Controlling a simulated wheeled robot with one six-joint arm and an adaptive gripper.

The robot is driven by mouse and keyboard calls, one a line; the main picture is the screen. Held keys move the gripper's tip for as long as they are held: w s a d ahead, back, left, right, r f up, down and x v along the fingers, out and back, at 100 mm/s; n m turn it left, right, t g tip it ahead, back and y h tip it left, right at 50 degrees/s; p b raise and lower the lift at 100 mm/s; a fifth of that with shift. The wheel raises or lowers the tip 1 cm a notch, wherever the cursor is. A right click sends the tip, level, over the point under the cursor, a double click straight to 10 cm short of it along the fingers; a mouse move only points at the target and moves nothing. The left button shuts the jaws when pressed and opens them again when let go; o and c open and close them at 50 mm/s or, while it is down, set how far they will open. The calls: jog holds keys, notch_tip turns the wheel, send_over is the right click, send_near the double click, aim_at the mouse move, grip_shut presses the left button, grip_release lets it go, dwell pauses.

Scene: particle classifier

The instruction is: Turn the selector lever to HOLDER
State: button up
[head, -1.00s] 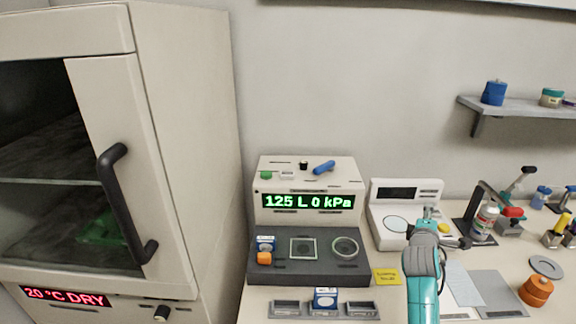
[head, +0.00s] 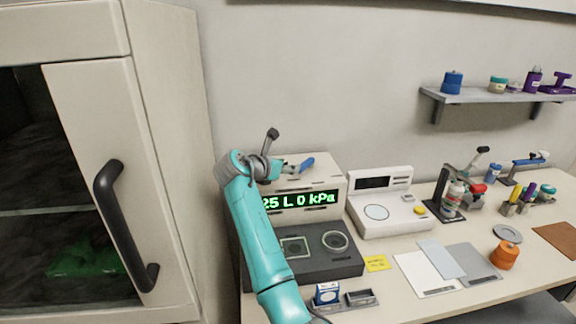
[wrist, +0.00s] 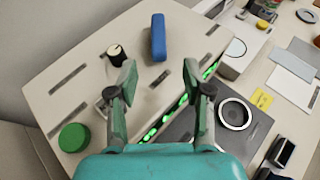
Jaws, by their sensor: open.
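The blue selector lever (head: 306,165) lies on top of the beige classifier unit (head: 326,180). It also shows in the wrist view (wrist: 158,38), as a rounded blue bar just beyond my fingertips. My gripper (wrist: 159,72) is open and empty above the unit's top, its two fingers apart with the lever ahead of the gap and not between them. In the head view my gripper (head: 284,171) is small and partly hidden by my wrist, close to the lever's left. The labels around the lever are too small to read.
A black-and-white knob (wrist: 116,53) stands near the left finger, and a green button (wrist: 74,137) lies farther left. The green display (head: 300,200) is partly covered by my arm. A dark front deck holds a square frame and a ring (head: 335,241). A white instrument (head: 384,205) stands right.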

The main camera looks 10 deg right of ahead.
aim_at(302, 164)
jog(key=shift+a, duration=0.1)
jog(key=shift+w+d+f, duration=0.15)
jog(key=shift+w+d, duration=0.05)
jog(key=shift+w, duration=0.1)
jog(key=x, duration=0.9)
jog(key=shift+w+d+f, duration=0.1)
jog(key=shift+w+d, duration=0.15)
jog(key=shift+w, duration=0.05)
grip_shut()
